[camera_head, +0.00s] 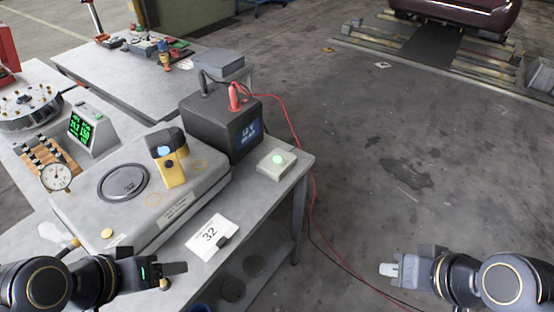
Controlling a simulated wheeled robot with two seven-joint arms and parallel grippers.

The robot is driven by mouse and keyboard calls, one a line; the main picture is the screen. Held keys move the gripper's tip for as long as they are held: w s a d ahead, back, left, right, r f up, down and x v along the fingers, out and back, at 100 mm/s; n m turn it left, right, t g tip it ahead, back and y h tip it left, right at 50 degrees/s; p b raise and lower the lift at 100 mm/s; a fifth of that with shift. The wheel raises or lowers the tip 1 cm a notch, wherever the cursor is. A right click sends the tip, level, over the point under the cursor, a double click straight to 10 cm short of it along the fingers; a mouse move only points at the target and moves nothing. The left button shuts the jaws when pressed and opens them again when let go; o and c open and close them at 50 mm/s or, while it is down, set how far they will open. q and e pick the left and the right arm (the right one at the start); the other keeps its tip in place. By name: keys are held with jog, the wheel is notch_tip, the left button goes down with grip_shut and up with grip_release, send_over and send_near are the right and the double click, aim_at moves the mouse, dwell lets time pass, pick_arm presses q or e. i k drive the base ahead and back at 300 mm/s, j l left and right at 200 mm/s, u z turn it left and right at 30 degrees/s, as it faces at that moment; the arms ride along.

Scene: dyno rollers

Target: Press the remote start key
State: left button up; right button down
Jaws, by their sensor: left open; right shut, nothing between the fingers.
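A small pale box with a glowing green round button (277,160) sits at the right corner of the near workbench. A yellow and black handheld device (169,165) with a light blue round face lies on the grey case (90,200). No readable label shows which of the two is the remote start key. My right gripper (386,270) is shut and empty, out over the floor to the right of the bench. Neither gripper touches the box or the device.
A black 12 V battery (222,125) with a red clamp and cable stands behind the box. A green display (86,127) and a gauge (56,177) are at left. Open floor lies to the right.

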aim_at(277, 158)
jog(key=i+l+u, duration=0.2)
jog(key=u, duration=0.2)
jog(key=i+l+u, duration=0.1)
jog(key=l+u, duration=0.25)
jog(key=l, duration=0.15)
jog(key=i+l+u, duration=0.1)
jog(key=l+u, duration=0.3)
